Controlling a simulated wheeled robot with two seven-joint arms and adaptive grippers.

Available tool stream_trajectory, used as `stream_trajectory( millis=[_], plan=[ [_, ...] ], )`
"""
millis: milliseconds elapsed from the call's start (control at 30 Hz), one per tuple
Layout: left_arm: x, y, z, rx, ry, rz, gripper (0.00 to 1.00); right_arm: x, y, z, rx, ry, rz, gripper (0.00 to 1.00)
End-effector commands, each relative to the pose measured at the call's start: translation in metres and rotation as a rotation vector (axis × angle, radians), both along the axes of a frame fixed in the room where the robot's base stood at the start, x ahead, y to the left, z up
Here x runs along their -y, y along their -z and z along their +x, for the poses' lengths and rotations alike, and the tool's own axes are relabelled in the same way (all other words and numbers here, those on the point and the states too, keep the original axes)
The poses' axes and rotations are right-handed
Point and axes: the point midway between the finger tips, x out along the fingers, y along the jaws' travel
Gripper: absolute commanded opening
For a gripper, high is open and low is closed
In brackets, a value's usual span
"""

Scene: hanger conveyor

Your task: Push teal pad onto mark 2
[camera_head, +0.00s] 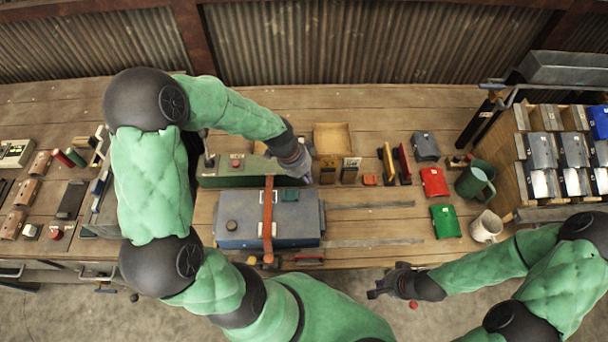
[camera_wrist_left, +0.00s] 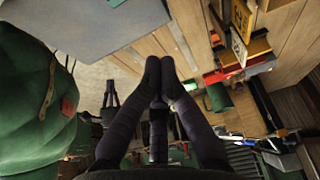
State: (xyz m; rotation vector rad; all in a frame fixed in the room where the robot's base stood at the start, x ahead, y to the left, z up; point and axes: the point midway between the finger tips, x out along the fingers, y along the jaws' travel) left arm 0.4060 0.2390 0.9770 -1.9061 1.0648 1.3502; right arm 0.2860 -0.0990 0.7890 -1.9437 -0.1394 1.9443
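A small teal pad (camera_head: 290,195) lies on top of the grey-blue box (camera_head: 290,232), near its far right corner, right of an orange strap (camera_head: 267,220). In the left wrist view, a teal piece (camera_wrist_left: 116,3) shows at the top edge on the grey surface (camera_wrist_left: 100,25). My left gripper (camera_head: 302,170) is just beyond the pad, pointing down. Its fingers (camera_wrist_left: 160,68) are together, with nothing seen between them. I cannot make out any mark numbered 2. My right gripper (camera_head: 378,290) is off the table's front edge, away from the pad; its finger opening is unclear.
A green box (camera_head: 225,180) stands behind the grey-blue box. Two labelled blocks (camera_head: 339,172) stand right of my left gripper. Red (camera_head: 434,182) and green (camera_head: 445,221) cases, a green mug (camera_head: 475,180) and a rack lie further right. Metal strips (camera_head: 372,243) cross the fairly clear middle.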

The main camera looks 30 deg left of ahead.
Motion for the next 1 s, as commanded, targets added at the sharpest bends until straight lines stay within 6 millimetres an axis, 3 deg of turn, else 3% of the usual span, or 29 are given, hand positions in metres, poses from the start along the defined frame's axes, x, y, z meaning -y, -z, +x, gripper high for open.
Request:
stream_trajectory(
  millis=[433,700,1000],
  plan=[
    [0.024,0.08,0.013,-0.004,0.001,-0.001,0.0,0.0,0.013,0.0,0.0,0.0,0.0,0.0],
    [-0.007,0.076,-0.004,-0.002,-0.003,0.0,0.0,0.0,0.014,0.0,0.0,0.0,0.0,0.0],
    [-0.012,0.076,-0.007,-0.001,-0.001,-0.001,0.0,0.0,0.014,0.0,0.001,0.0,0.0,0.0]
  ],
)
